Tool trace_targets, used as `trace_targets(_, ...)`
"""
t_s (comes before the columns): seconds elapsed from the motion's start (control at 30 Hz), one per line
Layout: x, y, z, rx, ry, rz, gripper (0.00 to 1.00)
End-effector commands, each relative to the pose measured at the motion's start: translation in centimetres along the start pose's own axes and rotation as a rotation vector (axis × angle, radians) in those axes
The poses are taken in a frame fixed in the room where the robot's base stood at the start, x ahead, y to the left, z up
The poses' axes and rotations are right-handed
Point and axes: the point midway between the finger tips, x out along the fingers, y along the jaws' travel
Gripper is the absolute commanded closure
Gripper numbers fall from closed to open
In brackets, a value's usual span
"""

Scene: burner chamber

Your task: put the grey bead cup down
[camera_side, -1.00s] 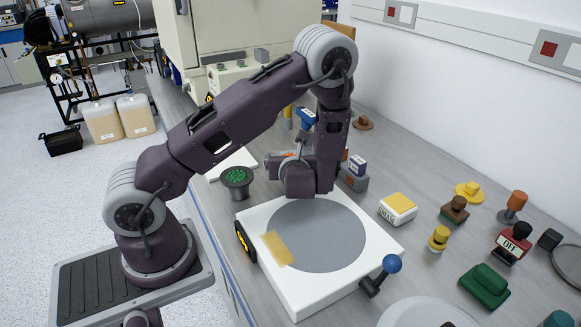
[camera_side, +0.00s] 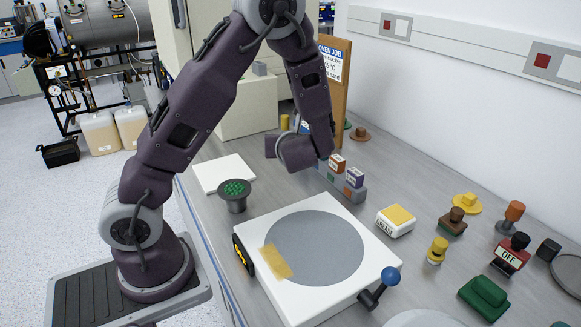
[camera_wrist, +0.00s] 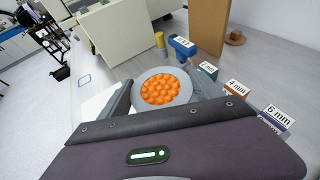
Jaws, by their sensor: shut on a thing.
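My gripper (camera_wrist: 161,92) is shut on a grey cup filled with orange beads. The cup's round grey rim (camera_wrist: 139,84) shows between the two fingers in the wrist view and looks roughly level. In the side view my wrist hangs over the back of the bench and hides the fingers and held cup. I cannot tell how high the cup is above the bench. A second, dark grey cup (camera_side: 233,203) with green beads stands upright on the bench, left of the gripper in the side view.
A white square tile (camera_side: 222,173) lies empty behind the green-bead cup. Labelled blocks, including a purple one (camera_side: 354,177), stand right of my wrist. A wooden board (camera_side: 341,95) and a cream cabinet (camera_wrist: 118,35) stand behind. A white plate unit (camera_side: 310,301) with a blue-knobbed lever is in front.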

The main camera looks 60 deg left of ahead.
Motion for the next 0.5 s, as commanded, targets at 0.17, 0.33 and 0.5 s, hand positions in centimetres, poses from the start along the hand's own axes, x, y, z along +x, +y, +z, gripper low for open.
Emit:
trace_targets(0.17, -3.9, -2.4, 0.9, -0.002, 0.0, -0.013, 0.68)
trace_targets(0.33, -11.8, -4.9, -0.4, 0.002, 0.003, -0.015, 0.68)
trace_targets(0.5, -19.8, -4.7, -2.6, 0.004, 0.002, -0.01, 0.68)
